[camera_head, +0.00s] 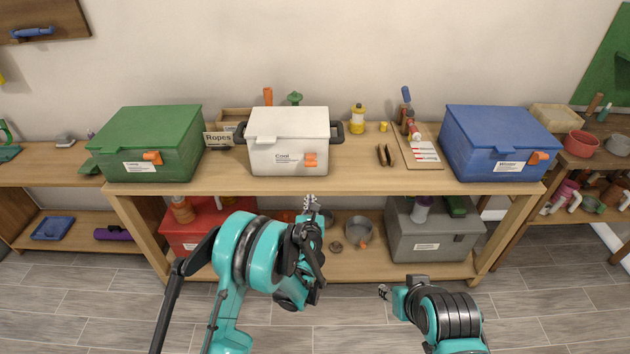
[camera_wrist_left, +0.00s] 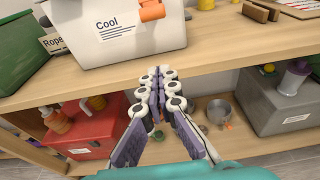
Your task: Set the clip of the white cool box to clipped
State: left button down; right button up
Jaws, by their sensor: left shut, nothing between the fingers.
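The white cool box (camera_head: 288,142), labelled "Cool", stands on the rack's top board with its lid down. Its orange clip (camera_head: 310,159) is on the right part of the front face; whether it is fastened is too small to tell. The clip also shows at the top edge of the left wrist view (camera_wrist_left: 152,11). My left gripper (camera_head: 309,202) is below and in front of the box, near the board's front edge, apart from the clip. In the left wrist view its fingertips (camera_wrist_left: 161,76) are together and empty. My right gripper (camera_head: 384,291) is low at the right, its fingers too small to read.
A green box (camera_head: 150,140) stands left and a blue box (camera_head: 500,140) right on the top board (camera_head: 370,184). A red box (camera_head: 190,232) and a grey box (camera_head: 432,238) sit on the lower shelf. The board before the white box is clear.

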pick_arm(q)
jog(key=shift+f, duration=0.1)
jog(key=w+r+b, duration=0.1)
jog(key=w+b, duration=0.2)
jog(key=w, duration=0.8)
jog(key=shift+w+r+b, duration=0.3)
jog(key=shift+r, duration=0.1)
jog(key=shift+d+r, duration=0.1)
jog(key=shift+d, duration=0.05)
